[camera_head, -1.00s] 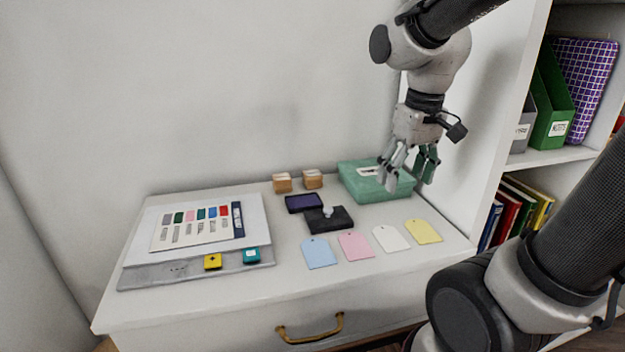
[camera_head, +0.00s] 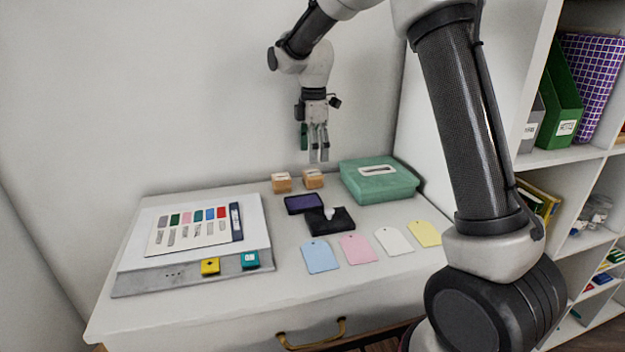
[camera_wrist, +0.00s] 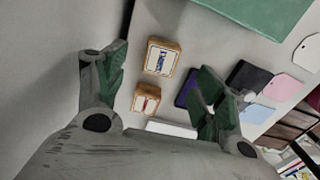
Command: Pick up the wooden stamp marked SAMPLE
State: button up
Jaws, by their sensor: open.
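Two small wooden stamps stand side by side at the back of the white cabinet top. The right stamp (camera_head: 313,178) shows a blue-marked label in the wrist view (camera_wrist: 162,58). The left stamp (camera_head: 282,183) shows a reddish mark on its label in the wrist view (camera_wrist: 147,99). The lettering is too small to read, so I cannot tell which says SAMPLE. My gripper (camera_head: 314,155) is open and empty, above the stamps and pointing down. In the wrist view both stamps appear between my spread fingers (camera_wrist: 162,78), with nothing touching them.
A green box (camera_head: 378,182) sits right of the stamps. In front lie a purple ink pad (camera_head: 303,204), a black block with a pale knob (camera_head: 341,222) and several coloured tags (camera_head: 357,249). A colour-chart device (camera_head: 190,267) is at left. The wall is close behind.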

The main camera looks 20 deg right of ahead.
aim_at(313, 172)
notch_tip(313, 172, down, 8)
jog(key=shift+s+a+r, duration=0.1)
jog(key=shift+s+a, duration=0.05)
jog(key=c, duration=1.1)
